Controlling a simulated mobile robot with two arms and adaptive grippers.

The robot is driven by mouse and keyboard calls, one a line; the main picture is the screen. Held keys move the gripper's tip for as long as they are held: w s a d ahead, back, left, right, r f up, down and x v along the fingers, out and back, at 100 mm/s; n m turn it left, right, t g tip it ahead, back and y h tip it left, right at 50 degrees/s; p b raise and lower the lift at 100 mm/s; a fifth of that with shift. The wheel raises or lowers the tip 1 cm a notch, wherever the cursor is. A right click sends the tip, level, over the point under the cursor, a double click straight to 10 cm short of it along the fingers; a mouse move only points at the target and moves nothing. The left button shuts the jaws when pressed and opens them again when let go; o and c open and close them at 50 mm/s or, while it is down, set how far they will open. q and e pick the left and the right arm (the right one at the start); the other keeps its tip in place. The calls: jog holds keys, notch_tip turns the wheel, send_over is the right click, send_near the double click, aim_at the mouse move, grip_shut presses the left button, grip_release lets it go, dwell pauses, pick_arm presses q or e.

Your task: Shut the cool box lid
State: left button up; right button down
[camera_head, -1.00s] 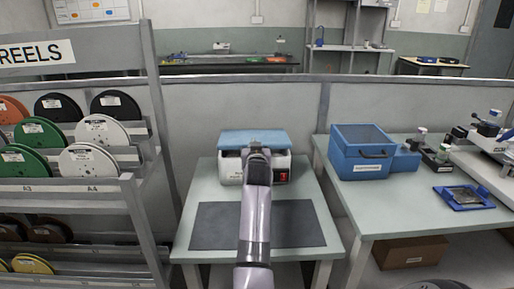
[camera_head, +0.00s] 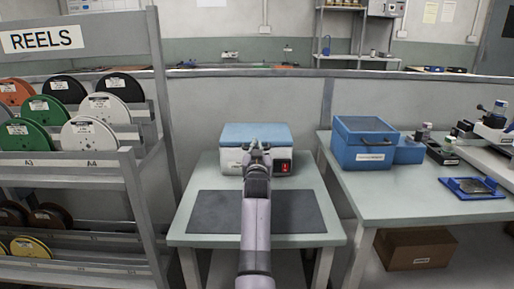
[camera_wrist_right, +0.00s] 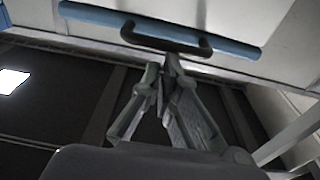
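The cool box, with a white body (camera_head: 229,166) and a red display at its front right, stands on the middle table. Its blue lid (camera_head: 250,131) lies flat across the top and looks down; a thin gap cannot be ruled out. My right gripper (camera_head: 257,147) is at the middle of the lid's front edge and hides part of the front. In the right wrist view the blue lid edge (camera_wrist_right: 225,43) carries a dark handle (camera_wrist_right: 165,40). My right gripper's fingertips (camera_wrist_right: 167,65) are together just below the handle; contact is unclear. My left gripper is out of view.
A dark mat (camera_head: 209,213) covers the front of the middle table. A blue box (camera_head: 362,153) stands on the right table (camera_head: 400,196), beside small equipment. A reel rack (camera_head: 142,165) stands close on the left. A partition (camera_head: 187,110) runs behind.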

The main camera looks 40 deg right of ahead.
jog(key=shift+w+a+f+g, duration=0.1)
jog(key=shift+f+g, duration=0.05)
jog(key=shift+f, duration=0.65)
jog(key=shift+a+f+g, duration=0.1)
jog(key=shift+f+g, duration=0.05)
jog(key=shift+f, duration=0.6)
jog(key=v, duration=0.7)
jog(key=shift+s+r, duration=0.3)
jog(key=shift+r, duration=0.3)
jog(key=shift+a, duration=0.1)
